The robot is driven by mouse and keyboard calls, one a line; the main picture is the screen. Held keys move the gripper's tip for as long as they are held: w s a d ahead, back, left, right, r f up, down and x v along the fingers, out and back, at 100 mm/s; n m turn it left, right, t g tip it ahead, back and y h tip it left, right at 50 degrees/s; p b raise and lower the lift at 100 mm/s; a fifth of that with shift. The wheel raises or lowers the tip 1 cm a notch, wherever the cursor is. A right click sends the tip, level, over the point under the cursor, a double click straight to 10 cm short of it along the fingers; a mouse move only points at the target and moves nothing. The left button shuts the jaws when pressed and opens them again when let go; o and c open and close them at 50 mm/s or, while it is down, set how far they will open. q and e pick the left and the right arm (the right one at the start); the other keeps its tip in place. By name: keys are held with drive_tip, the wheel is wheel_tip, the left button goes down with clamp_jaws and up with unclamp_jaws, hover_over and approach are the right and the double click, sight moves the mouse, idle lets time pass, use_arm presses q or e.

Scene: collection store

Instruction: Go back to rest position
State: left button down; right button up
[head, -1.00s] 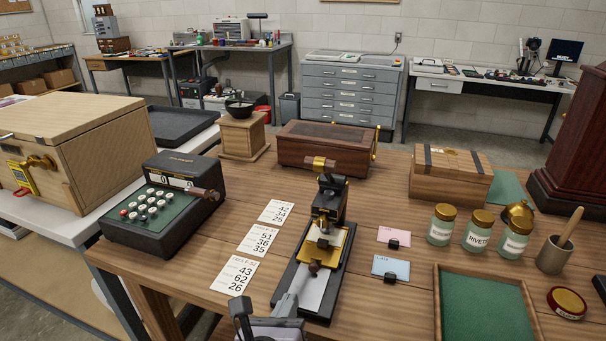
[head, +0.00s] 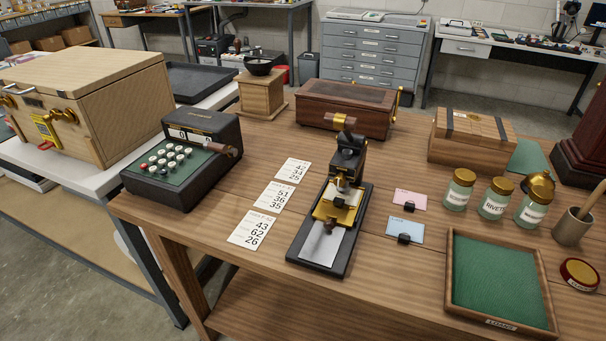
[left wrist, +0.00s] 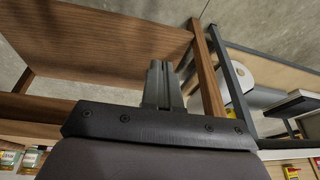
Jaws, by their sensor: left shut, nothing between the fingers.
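My left gripper (left wrist: 163,85) shows in the left wrist view with its grey fingers together and nothing between them. Beyond it are the wooden table's underside and legs and the concrete floor, and it touches nothing that I can see. Neither gripper shows in the head view now. My right gripper is out of sight. The wooden table (head: 400,284) fills the middle of the head view, with a black and brass press (head: 338,205) standing on it.
An adding machine (head: 185,165) and printed cards (head: 249,229) are left of the press. A green-lined tray (head: 497,280), labelled jars (head: 496,200) and a mortar (head: 572,228) are right. A wooden crate (head: 95,105) stands on the side bench. Floor shows at lower left.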

use_arm(q)
drive_tip(key=w+d+f+t+h, duration=0.2)
drive_tip(key=w+f+t, duration=0.3)
drive_tip(key=f, duration=0.4)
drive_tip(key=shift+w+d+t, duration=0.3)
drive_tip(key=shift+t, duration=0.5)
drive_tip(key=shift+f, duration=0.1)
